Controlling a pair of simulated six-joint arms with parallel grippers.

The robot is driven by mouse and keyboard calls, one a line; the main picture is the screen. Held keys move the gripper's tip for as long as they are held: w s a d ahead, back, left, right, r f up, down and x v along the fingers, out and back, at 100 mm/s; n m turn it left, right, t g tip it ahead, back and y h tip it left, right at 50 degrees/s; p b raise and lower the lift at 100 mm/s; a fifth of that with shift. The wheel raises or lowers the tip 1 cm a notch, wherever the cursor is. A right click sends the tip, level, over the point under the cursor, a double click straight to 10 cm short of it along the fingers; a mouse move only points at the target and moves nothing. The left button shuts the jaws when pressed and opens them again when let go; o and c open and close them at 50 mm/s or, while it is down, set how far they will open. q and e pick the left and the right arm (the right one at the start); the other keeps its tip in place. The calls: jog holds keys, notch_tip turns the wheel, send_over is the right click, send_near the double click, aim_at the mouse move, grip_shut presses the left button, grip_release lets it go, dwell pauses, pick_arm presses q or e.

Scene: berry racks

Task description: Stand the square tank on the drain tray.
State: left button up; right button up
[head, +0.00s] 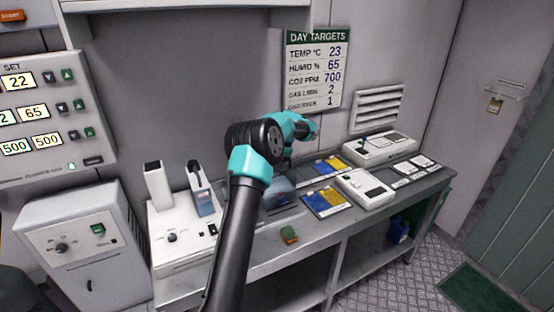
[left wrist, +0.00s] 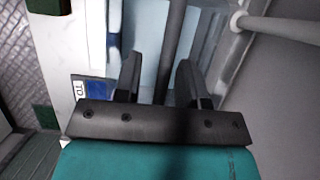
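A bluish, see-through box (head: 280,193), which looks like the square tank, sits on the bench, partly hidden behind my left arm. My left gripper (head: 288,160) is above it, its fingers mostly hidden in the head view. In the left wrist view the two dark fingers (left wrist: 160,75) stand apart, with pale blue surfaces (left wrist: 150,35) and a dark grey strip beyond them. I see nothing clearly clamped between the fingers. I cannot make out the drain tray for certain. My right gripper is not in view.
Blue and yellow panels (head: 325,202) and white devices (head: 365,189) fill the bench's right side. A white unit (head: 180,243) with upright holders stands at the left.

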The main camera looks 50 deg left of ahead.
pick_arm(q)
jog(key=v, duration=1.2)
dwell(0.5)
jog(key=w+d+f+m+t, duration=0.2)
jog(key=w+d+f, duration=0.4)
jog(key=d+f, duration=0.25)
jog(key=d+f+m+t+h, duration=0.1)
jog(key=d+f+t+h, duration=0.1)
jog(key=d+f, duration=0.8)
jog(key=d+f+t+h, duration=0.1)
jog(key=d+f, duration=0.6)
jog(key=d, duration=0.6)
jog(key=s+d+f+n+h, duration=0.2)
jog(key=s+d+f, duration=0.65)
jog(key=s, duration=0.25)
jog(key=s+d+f+n, duration=0.1)
jog(key=s+f+n, duration=0.2)
jog(key=s, duration=0.8)
jog(key=s+d+f+n, duration=0.2)
jog(key=s+f+n, duration=0.1)
jog(key=s, duration=0.8)
jog(key=shift+s+f, duration=0.2)
jog(key=shift+f, duration=0.25)
